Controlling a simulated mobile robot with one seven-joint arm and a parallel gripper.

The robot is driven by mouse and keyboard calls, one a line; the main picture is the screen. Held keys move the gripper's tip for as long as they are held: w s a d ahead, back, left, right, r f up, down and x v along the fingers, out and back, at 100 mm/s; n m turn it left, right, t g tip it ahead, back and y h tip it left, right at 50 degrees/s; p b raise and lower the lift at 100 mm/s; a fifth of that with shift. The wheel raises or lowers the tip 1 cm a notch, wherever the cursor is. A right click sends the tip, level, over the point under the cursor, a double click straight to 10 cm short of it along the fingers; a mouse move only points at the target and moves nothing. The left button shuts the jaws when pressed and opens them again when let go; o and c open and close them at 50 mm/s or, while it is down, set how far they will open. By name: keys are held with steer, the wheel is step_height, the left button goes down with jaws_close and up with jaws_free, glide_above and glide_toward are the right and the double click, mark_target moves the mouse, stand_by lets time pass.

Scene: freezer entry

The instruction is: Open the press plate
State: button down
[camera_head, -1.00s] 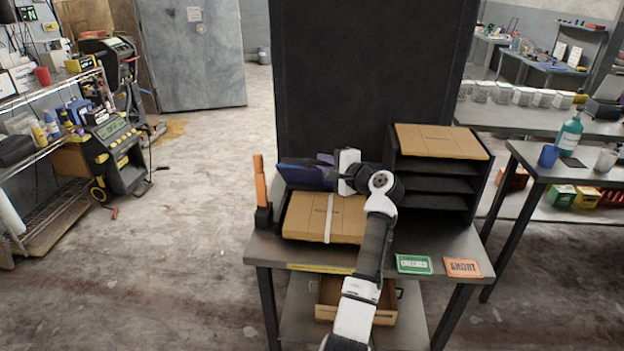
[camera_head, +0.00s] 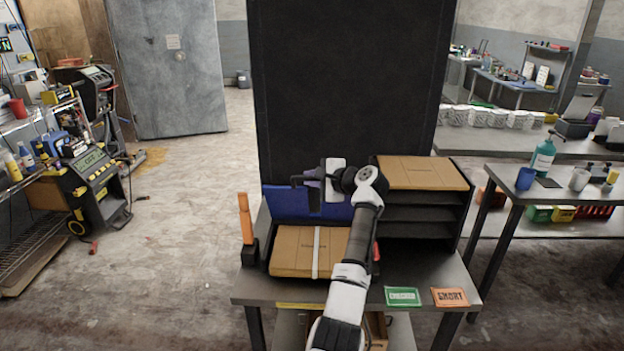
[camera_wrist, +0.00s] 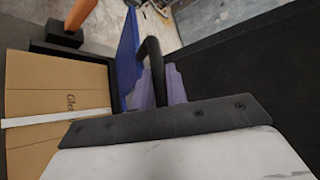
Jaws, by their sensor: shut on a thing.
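The blue press plate (camera_head: 284,204) stands steeply raised behind the flat brown cardboard stack (camera_head: 290,250), which has a white strap across it. In the wrist view the plate (camera_wrist: 127,50) shows nearly edge-on, with a black bar handle (camera_wrist: 150,62) on it. My gripper (camera_head: 314,187) is at the plate's upper edge, in front of the dark panel. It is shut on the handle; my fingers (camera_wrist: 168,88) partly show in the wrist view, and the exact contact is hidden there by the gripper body.
An upright orange lever (camera_head: 245,216) stands left of the stack. A black tray rack (camera_head: 422,214) is close on the right. A tall black panel (camera_head: 350,80) rises behind. Green (camera_head: 403,297) and orange (camera_head: 450,298) cards lie at the table's front right.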

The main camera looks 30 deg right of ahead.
steer(key=c, duration=1.4)
jaws_free()
steer(key=shift+s, duration=0.1)
steer(key=b+v, duration=0.4)
steer(key=v, duration=0.9)
steer(key=shift+s+b, duration=0.3)
steer(key=shift+b, duration=0.05)
